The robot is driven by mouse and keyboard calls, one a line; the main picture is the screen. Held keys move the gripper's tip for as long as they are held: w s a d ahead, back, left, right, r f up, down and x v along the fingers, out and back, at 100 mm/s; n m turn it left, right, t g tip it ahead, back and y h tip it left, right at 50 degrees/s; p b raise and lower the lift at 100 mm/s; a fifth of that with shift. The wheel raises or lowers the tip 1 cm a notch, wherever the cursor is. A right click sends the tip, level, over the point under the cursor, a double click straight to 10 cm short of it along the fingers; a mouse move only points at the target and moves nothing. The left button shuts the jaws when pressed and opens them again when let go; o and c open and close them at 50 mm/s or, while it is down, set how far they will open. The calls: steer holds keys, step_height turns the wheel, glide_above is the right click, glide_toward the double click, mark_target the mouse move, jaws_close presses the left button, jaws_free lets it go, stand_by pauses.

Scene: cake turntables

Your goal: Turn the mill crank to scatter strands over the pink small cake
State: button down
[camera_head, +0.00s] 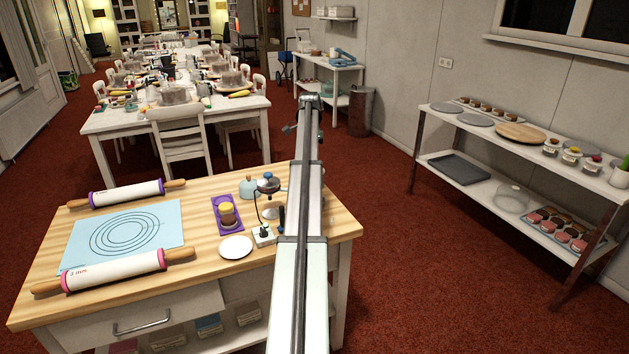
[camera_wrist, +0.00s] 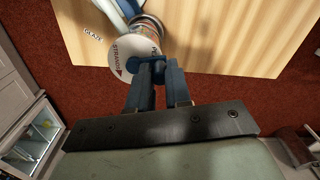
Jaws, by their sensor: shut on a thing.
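In the wrist view, my gripper (camera_wrist: 157,78) is shut on a small dark blue handle (camera_wrist: 160,67) in front of a white disc (camera_wrist: 128,58) lettered "STRANDS" with an arrow. A metallic round body (camera_wrist: 150,27) shows behind the disc; this looks like the mill. In the head view, my arm hides the gripper and most of the mill. A small stand with a dark reddish top (camera_head: 268,185) is just left of the arm. I cannot make out the pink small cake there, nor any strands.
Left of the stand are a purple mat (camera_head: 218,228) with a yellow-topped brown item, a white plate (camera_head: 236,247), a teal container (camera_head: 248,187) and a white box (camera_head: 264,236). Two rolling pins flank a blue mat (camera_head: 80,262). A shelf rack (camera_head: 440,122) stands right.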

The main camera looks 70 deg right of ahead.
steer(key=shift+w+a, duration=0.1)
steer(key=shift+a, duration=0.5)
steer(key=shift+a, duration=0.65)
steer(key=shift+s+a, duration=0.4)
steer(key=shift+a, duration=0.15)
